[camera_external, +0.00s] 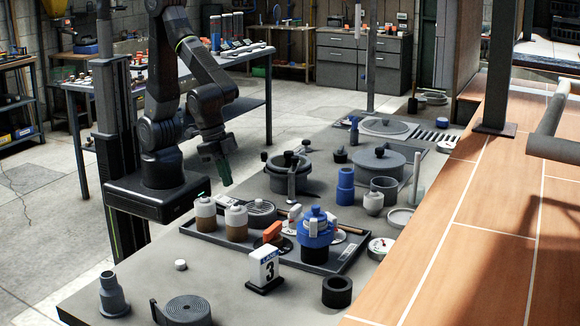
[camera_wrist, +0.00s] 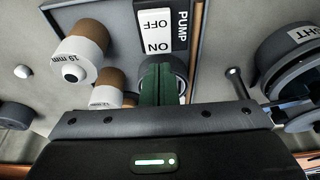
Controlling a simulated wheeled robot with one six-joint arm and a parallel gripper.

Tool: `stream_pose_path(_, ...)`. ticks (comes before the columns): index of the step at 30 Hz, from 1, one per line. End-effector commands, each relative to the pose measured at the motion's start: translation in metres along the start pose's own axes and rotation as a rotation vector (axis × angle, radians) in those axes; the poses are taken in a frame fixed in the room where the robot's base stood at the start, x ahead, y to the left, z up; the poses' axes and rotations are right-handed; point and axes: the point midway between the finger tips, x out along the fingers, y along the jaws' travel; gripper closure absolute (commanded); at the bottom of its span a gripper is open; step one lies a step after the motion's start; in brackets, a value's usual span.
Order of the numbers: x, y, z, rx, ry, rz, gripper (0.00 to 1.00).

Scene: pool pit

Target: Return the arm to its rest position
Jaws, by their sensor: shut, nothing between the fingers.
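My arm is folded up on its column at the left of the external view. My gripper (camera_external: 222,168) hangs pointing down, above the left edge of the grey worktop (camera_external: 215,275), and touches nothing that I can see. In the wrist view its green fingers (camera_wrist: 158,85) are together and empty, in front of a white PUMP OFF/ON label (camera_wrist: 160,27).
Brown-and-white bottles (camera_external: 207,212) stand on a dark tray (camera_external: 330,262) with a blue-topped pump part (camera_external: 315,230). A dark lidded pot (camera_external: 287,178) stands right of my gripper.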

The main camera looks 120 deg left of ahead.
Motion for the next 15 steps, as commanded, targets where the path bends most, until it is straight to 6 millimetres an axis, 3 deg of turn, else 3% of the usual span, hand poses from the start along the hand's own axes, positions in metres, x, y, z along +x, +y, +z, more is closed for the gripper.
stream_pose_path(8, 0.006, 0.0, 0.0, 0.001, 0.056, 0.002, 1.0)
stream_pose_path(15, -0.036, 0.001, -0.001, 0.001, 0.059, 0.003, 1.0)
